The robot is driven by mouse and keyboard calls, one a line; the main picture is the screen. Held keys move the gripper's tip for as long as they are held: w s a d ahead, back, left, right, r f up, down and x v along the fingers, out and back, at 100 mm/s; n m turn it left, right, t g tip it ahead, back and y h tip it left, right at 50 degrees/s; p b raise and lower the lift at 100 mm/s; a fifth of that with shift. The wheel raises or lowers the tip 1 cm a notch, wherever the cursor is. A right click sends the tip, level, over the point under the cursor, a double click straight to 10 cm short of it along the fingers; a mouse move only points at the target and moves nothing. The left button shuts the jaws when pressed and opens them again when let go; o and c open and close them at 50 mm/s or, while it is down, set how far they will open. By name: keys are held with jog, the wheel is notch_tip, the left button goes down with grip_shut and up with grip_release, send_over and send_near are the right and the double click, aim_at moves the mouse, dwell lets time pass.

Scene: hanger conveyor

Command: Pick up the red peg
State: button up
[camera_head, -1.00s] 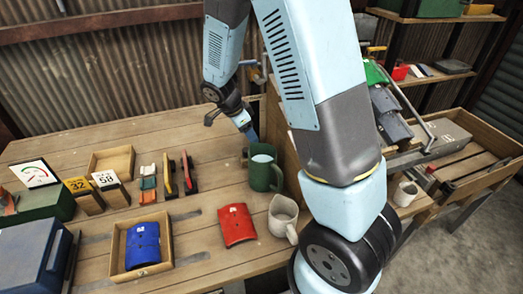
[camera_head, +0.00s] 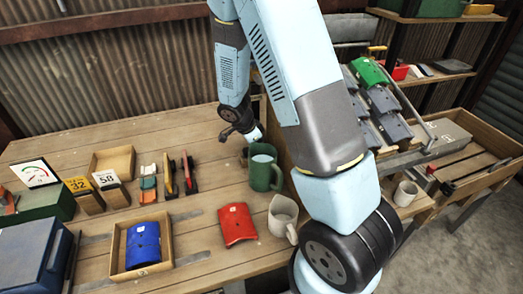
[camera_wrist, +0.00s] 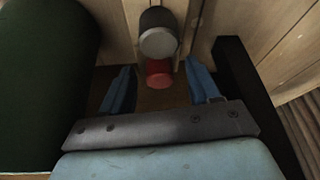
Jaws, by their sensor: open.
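In the wrist view a red round piece (camera_wrist: 159,76), which looks like the red peg, lies ahead of my gripper (camera_wrist: 160,90), roughly midway between the two blue fingers. A grey-topped cylinder (camera_wrist: 158,40) stands just beyond it and covers part of it. The fingers are spread apart with nothing between their tips. In the head view my gripper (camera_head: 255,134) is low over the table, just behind the green mug (camera_head: 263,170). The fingers are mostly hidden there, and I cannot make out the peg.
The green mug's dark side fills the left of the wrist view. A wooden partition stands to the right of the gripper. A grey mug (camera_head: 283,216) and a red curved plate (camera_head: 237,225) are nearer. A blue curved plate (camera_head: 142,245) lies in a wooden tray (camera_head: 117,250).

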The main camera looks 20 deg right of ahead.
jog(key=c, duration=1.1)
jog(key=shift+o, duration=0.2)
